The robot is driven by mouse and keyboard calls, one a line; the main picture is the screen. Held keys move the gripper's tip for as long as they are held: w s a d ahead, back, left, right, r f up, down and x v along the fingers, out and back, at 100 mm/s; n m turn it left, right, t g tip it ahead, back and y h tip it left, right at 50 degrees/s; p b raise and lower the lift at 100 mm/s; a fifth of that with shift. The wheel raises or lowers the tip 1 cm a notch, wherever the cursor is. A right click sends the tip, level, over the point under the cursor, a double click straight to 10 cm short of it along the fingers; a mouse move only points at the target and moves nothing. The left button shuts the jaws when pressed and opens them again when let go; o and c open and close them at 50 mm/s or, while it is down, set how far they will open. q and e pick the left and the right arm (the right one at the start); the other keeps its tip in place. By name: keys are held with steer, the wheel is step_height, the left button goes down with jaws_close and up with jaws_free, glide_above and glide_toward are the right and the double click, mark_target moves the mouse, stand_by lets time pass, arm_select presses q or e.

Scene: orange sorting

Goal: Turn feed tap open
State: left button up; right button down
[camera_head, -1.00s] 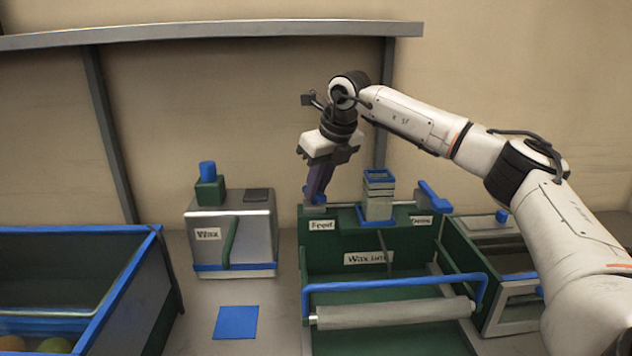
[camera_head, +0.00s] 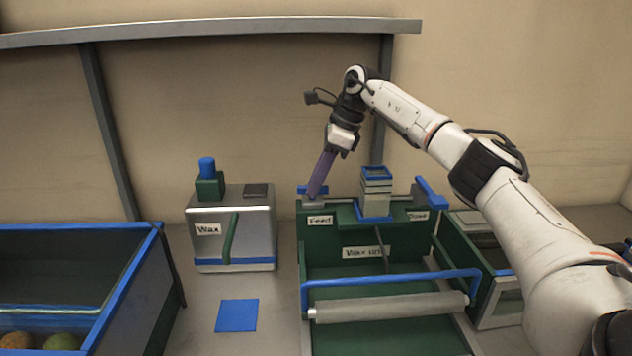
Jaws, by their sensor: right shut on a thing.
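The feed tap (camera_head: 305,189) is a blue handle on the back left corner of the green wax unit (camera_head: 345,222), just above the "Feed" label (camera_head: 320,220). My right gripper (camera_head: 313,194) reaches down onto it from above, its purple fingers tilted, and is shut on the tap. The fingers hide part of the handle, whose visible blue ends lie roughly left to right. A second blue tap (camera_head: 432,192) stands above the right-hand label and lies at a slant. My left gripper is not in view.
A silver wax box (camera_head: 255,220) with a blue knob stands left of the unit. A blue-rimmed bin (camera_head: 130,234) with fruit is at the far left. A blue square (camera_head: 237,315) lies on the table. A roller (camera_head: 390,306) and blue bar cross the unit's front.

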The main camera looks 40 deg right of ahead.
steer(key=shift+n, duration=0.5)
steer(key=shift+g, duration=0.3)
steer(key=c, duration=1.8)
jaws_free()
steer(key=shift+o, duration=0.2)
steer(key=v, duration=1)
steer(key=shift+d, duration=0.2)
steer(key=shift+r, duration=0.1)
